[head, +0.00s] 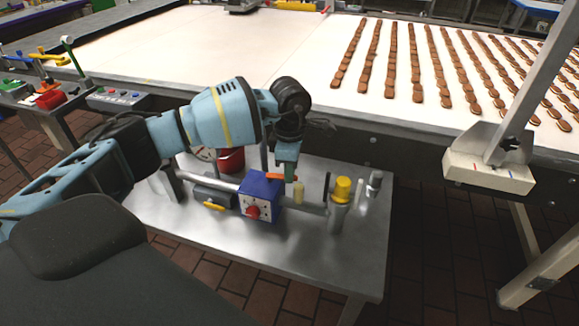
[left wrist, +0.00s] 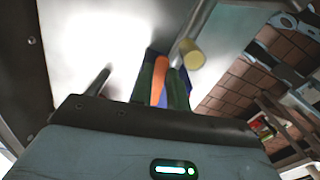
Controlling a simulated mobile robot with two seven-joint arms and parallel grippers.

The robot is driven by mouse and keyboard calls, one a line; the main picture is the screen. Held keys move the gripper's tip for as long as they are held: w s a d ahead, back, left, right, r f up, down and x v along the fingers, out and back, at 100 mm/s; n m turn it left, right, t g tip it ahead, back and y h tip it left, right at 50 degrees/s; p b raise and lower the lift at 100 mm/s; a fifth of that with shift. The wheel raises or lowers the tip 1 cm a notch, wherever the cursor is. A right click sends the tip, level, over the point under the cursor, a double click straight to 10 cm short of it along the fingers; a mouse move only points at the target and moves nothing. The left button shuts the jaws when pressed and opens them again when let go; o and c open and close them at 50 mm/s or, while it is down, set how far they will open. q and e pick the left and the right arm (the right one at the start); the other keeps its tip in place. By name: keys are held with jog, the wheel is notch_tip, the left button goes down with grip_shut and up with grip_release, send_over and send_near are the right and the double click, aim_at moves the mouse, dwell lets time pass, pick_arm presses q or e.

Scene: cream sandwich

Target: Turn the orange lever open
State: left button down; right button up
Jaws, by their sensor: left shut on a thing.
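The orange lever (head: 281,177) sits on top of a blue box (head: 261,193) that has a red knob on its front, on the metal table. My left gripper (head: 287,172) reaches down over it from above. In the left wrist view the green fingers close on both sides of the orange lever (left wrist: 159,82), so my left gripper (left wrist: 163,88) is shut on it. Part of the lever is hidden by the fingers. A little of the blue box shows behind the fingers there. My right gripper is not in view.
A yellow handle (head: 215,206) is at left. A conveyor with rows of brown biscuits (head: 417,62) runs behind the metal table (head: 340,250).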

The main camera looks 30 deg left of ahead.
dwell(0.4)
pick_arm(q)
jog(key=c, duration=1.4)
grip_release()
jog(key=shift+o, duration=0.2)
jog(key=shift+r, duration=0.1)
notch_tip(320, 180, up, 8)
jog(key=shift+f, duration=0.2)
jog(key=shift+s, duration=0.1)
